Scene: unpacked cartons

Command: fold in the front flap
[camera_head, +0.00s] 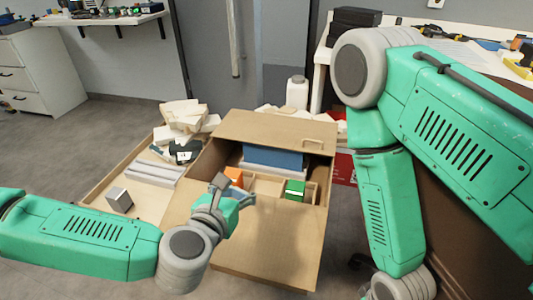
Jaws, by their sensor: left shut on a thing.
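The open brown carton (323,170) stands in the middle of the view. Its front flap (270,238) is the broad brown panel on the near side of the opening. My left gripper (222,190) is at the far left part of this panel, beside the opening. It is shut, apparently on the flap's edge; the exact contact is hidden by the fingers. The far flap (262,128), with a handle cutout, lies behind the opening. My right arm comes down at the right, and its gripper is out of view.
Inside the carton are a blue box (273,158), an orange item (233,176) and a green item (294,189). A shallow tray (97,190) at left holds a grey block (118,199) and white packing pieces (180,118). A white bottle (297,92) stands behind.

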